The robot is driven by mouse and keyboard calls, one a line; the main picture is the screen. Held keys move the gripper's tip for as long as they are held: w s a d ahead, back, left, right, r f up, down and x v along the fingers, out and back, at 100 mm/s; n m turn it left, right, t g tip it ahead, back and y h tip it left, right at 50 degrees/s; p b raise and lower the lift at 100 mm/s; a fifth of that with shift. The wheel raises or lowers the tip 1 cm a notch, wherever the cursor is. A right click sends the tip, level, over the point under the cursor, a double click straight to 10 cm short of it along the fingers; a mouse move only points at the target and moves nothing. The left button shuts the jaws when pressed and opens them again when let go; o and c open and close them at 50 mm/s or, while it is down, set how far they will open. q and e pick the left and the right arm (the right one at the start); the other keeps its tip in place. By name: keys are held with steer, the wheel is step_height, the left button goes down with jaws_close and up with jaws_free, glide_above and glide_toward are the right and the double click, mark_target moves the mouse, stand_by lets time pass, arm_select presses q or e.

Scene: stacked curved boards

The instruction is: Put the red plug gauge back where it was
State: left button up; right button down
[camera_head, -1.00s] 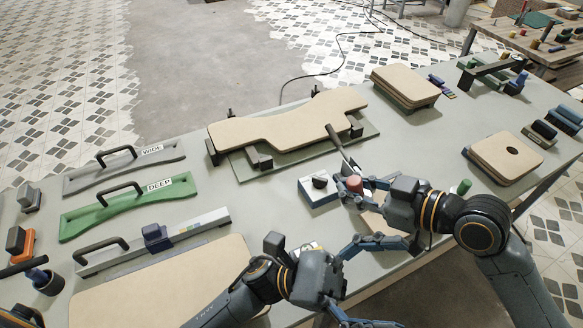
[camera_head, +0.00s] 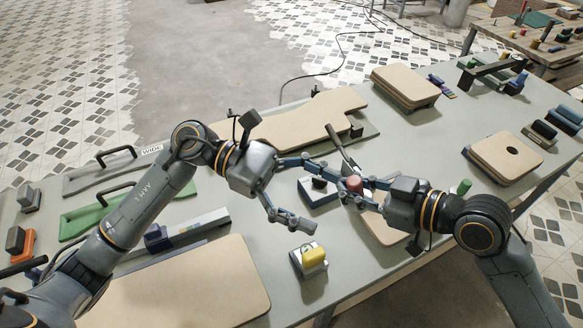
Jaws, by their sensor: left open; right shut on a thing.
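The red plug gauge (camera_head: 354,184) is between the fingers of my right gripper (camera_head: 349,187), which is shut on it above the table, right of a pale and blue block (camera_head: 321,195). A dark piece (camera_head: 319,183) sits on that block. My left gripper (camera_head: 314,197) is open and empty, with its fingers spread around the near and far sides of the block in the picture; I cannot tell whether they touch it. A yellow plug (camera_head: 313,256) sits on another pale block nearer the front. A green plug (camera_head: 463,187) stands beyond my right forearm.
A curved board (camera_head: 300,122) lies on a fixture at the back. A large tan board (camera_head: 190,285) covers the front left. Stacked boards (camera_head: 405,84) and a holed board (camera_head: 507,155) lie to the right. A dark handle (camera_head: 340,145) sticks up behind the red gauge.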

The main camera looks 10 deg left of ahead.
arm_select(q)
steer(key=w+a+f+n+t+y, duration=0.3)
steer(key=w+a+t, duration=0.15)
steer(key=w, duration=0.25)
steer(key=shift+g, duration=0.35)
steer(key=x, duration=1.1)
steer(key=shift+w+d+f, duration=0.15)
steer(key=shift+f, duration=0.05)
steer(key=c, duration=1.3)
arm_select(e)
steer(key=c, duration=1.1)
jaws_free()
steer(key=shift+o, duration=0.2)
arm_select(q)
steer(key=shift+r, duration=0.15)
arm_select(e)
steer(key=shift+s+d+f, duration=0.1)
